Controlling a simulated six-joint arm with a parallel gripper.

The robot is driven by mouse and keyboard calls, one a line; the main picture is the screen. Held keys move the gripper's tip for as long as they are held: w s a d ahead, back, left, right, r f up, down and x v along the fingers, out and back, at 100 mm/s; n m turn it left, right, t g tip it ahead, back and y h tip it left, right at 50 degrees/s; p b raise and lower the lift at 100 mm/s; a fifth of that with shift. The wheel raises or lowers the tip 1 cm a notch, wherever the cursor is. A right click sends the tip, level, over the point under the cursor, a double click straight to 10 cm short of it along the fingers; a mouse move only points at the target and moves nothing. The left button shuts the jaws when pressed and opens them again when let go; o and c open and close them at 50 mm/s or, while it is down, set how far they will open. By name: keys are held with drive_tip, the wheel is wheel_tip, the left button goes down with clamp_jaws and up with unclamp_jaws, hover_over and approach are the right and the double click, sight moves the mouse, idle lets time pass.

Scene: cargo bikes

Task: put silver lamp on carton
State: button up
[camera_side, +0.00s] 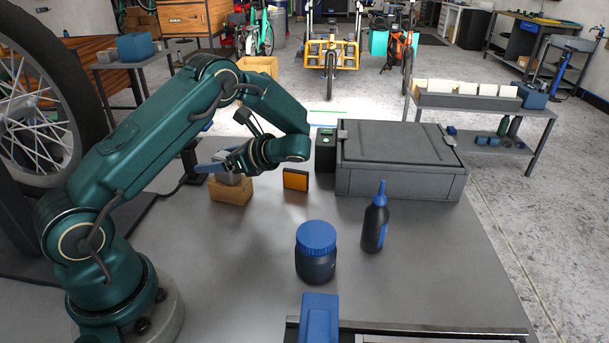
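A small brown carton (231,193) stands on the grey table, left of the table's middle. A silver-grey piece, which looks like the silver lamp (229,179), shows at the carton's top, directly under my gripper (218,163). My gripper reaches in from the right, low over the carton, and hides part of the lamp. I cannot tell whether the lamp rests on the carton or is held just above it. The gap between the fingers is too small to judge.
An amber block (296,180) stands right of the carton. Behind it are a black box (326,150) and a large grey case (398,190). A blue-lidded jar (316,255), a black bottle (375,224) and a blue object (319,318) stand nearer.

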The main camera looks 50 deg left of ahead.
drive_tip(key=shift+r, duration=0.2)
drive_tip(key=v, duration=1.2)
drive_tip(key=s+d+r+n+t+h, duration=0.2)
drive_tip(key=s+d+n+t+h, duration=0.3)
drive_tip(key=s+d+n+h, duration=0.1)
drive_tip(key=s+d+r+n+t+h, duration=0.3)
drive_tip(key=s+d+n+t+h, duration=0.2)
drive_tip(key=s+d+n+h, duration=0.1)
drive_tip(key=shift+s+d+n+t, duration=0.4)
drive_tip(key=shift+s+d+n, duration=0.3)
drive_tip(key=shift+s+d, duration=0.4)
